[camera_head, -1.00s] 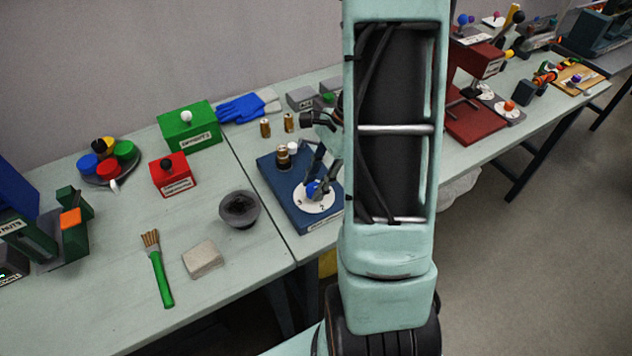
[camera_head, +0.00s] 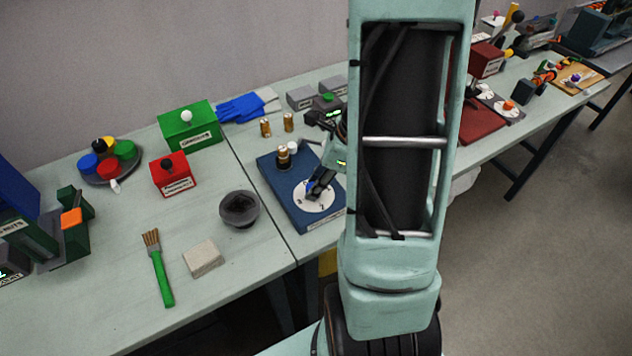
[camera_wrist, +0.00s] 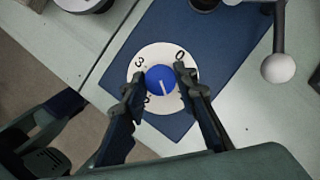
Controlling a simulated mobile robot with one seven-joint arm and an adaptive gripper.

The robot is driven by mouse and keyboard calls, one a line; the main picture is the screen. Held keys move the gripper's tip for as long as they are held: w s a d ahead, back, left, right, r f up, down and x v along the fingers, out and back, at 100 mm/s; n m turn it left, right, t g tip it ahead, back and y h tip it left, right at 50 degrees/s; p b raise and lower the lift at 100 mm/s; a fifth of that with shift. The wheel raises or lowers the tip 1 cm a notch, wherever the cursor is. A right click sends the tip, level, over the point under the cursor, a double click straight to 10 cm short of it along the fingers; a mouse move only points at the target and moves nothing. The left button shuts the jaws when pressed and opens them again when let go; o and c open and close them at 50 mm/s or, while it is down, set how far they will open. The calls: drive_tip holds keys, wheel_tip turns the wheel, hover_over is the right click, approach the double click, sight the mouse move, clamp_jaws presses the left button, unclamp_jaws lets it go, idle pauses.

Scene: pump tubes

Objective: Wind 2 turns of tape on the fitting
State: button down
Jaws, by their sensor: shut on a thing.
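A blue board (camera_head: 281,189) on the table carries a white dial disc (camera_head: 322,206) with numerals and a blue knob. In the wrist view the blue knob (camera_wrist: 162,80) sits mid-disc (camera_wrist: 168,52), its white line pointing down and slightly right, between the 2 and the 0. My gripper (camera_wrist: 158,78) is shut on the knob, a finger on each side; in the head view my gripper (camera_head: 315,187) mostly hides it. A dark and brass fitting (camera_head: 283,160) stands at the board's back, with a white ball (camera_head: 293,148) beside it. The ball (camera_wrist: 278,68) tops a grey rod in the wrist view. I cannot make out tape.
A grey bowl (camera_head: 239,209) stands left of the board. A red box (camera_head: 173,178), a sponge-like block (camera_head: 203,259) and a green brush (camera_head: 160,272) are further left. Table is clear at the front.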

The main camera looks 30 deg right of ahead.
drive_tip(key=m+t+h, duration=0.1)
drive_tip(key=m, duration=0.2)
drive_tip(key=shift+m, duration=0.3)
drive_tip(key=shift+a+m+h, duration=0.15)
drive_tip(key=shift+m+h, duration=0.15)
drive_tip(key=shift+m, duration=0.5)
drive_tip(key=shift+m+t+h, duration=0.3)
drive_tip(key=shift+m+t, duration=0.1)
drive_tip(key=shift+m, duration=0.5)
drive_tip(key=m+h, duration=0.1)
drive_tip(key=m, duration=0.2)
drive_tip(key=shift+r, duration=0.1)
